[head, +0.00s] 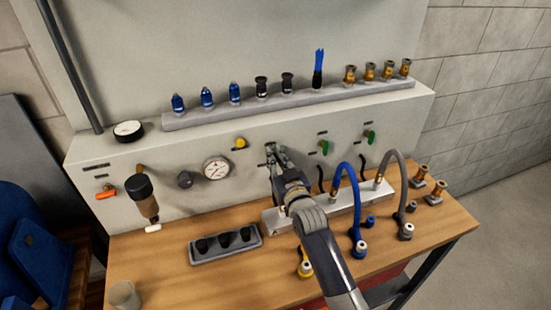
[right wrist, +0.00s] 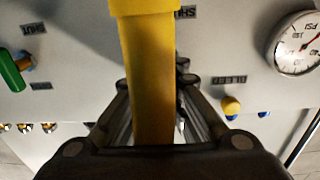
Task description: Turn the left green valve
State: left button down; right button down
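My right gripper (head: 275,152) is up against the front panel, between the yellow knob and the visible green valves. In the right wrist view its fingers lean inward, but a broad yellow bar, probably a hose, hides most of the space between their tips. Two green valves show to its right in the head view, a middle one (head: 324,147) and a right one (head: 370,137). The middle one also shows in the wrist view (right wrist: 12,70). Any left green valve at the gripper is hidden. I cannot tell whether the fingers hold anything. My left gripper is out of view.
A blue hose (head: 338,173) and a grey hose (head: 401,170) arch up right of my arm. A gauge (head: 216,168) and the yellow knob (head: 240,143) are left of the gripper. A grey tray (head: 208,255) with black pieces sits on the wooden bench (head: 175,285).

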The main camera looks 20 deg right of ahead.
jog(key=m, duration=0.4)
jog(key=shift+d+f+m+p, duration=0.1)
jog(key=shift+d+m+p, duration=0.2)
jog(key=shift+d+p, duration=0.1)
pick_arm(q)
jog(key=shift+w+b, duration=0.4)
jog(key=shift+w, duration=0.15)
pick_arm(e)
jog(key=shift+d+f+m, duration=0.2)
jog(key=shift+f+m, duration=0.1)
jog(key=shift+m, duration=1.95)
jog(key=shift+d+f+m, duration=0.2)
jog(key=shift+f+m, duration=0.15)
jog(key=shift+m, duration=1.85)
jog(key=shift+d+f+m, duration=0.2)
jog(key=shift+f+m, duration=0.1)
jog(key=shift+m, duration=1.95)
jog(key=c, duration=1.7)
grip_release()
jog(key=shift+w, duration=0.15)
